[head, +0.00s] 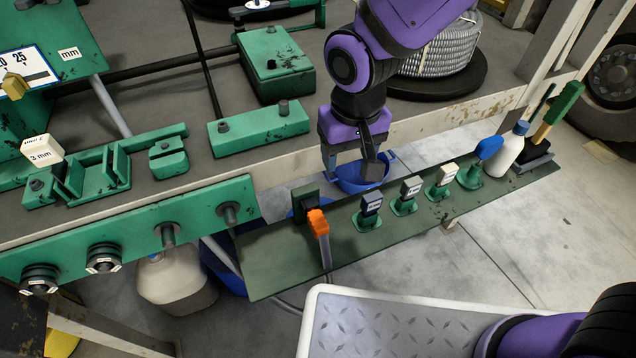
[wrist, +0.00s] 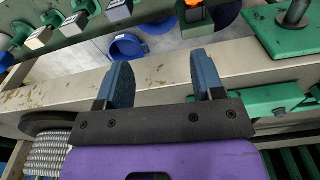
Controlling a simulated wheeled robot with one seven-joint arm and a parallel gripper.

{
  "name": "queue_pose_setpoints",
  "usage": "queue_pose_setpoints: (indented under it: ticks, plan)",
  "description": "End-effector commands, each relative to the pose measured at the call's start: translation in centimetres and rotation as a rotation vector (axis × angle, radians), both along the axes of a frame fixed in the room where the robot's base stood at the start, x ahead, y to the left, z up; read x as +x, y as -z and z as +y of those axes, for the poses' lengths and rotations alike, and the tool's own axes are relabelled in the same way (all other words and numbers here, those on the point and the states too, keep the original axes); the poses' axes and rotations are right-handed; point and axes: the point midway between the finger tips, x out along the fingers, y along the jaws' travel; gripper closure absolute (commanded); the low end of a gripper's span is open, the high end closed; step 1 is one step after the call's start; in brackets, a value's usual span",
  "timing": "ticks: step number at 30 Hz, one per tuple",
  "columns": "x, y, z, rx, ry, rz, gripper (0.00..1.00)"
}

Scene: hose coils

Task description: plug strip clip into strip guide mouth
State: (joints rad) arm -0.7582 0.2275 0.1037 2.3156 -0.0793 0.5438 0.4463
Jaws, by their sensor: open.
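My gripper (head: 351,165) is open and empty. It hangs at the bench's front edge, above and behind the narrow green shelf. In the wrist view its two blue fingers (wrist: 163,78) stand apart with nothing between them. An orange-topped piece (head: 317,222) stands on the shelf, left of and below my gripper, beside a dark block (head: 306,203). Part of its orange shows at the top of the wrist view (wrist: 194,3). A green slotted fixture (head: 100,178) lies on the bench at left. I cannot tell which piece is the strip clip or the guide mouth.
The green shelf (head: 285,270) carries several capped pieces on green bases, a blue-topped piece (head: 488,148), a white bottle (head: 508,155) and a green brush (head: 560,108). Green blocks (head: 258,124) and a grey hose coil (head: 440,50) occupy the bench. A blue ring (head: 360,185) is below my gripper.

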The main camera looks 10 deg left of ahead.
Motion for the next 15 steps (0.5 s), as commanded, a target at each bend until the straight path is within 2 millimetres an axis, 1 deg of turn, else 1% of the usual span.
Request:
queue_pose_setpoints:
  ticks: [1,3,6,9,15]
  plan:
    - [-0.9,1.5,1.3,-0.012,-0.023,0.016,0.38]
    - [-1.8,2.9,2.6,-0.020,-0.042,0.029,0.38]
    - [-2.8,4.4,3.8,-0.028,-0.061,0.042,0.38]
    - [-3.3,5.3,4.4,-0.033,-0.070,0.049,0.38]
    - [-3.5,6.8,4.6,-0.036,-0.072,0.051,0.38]
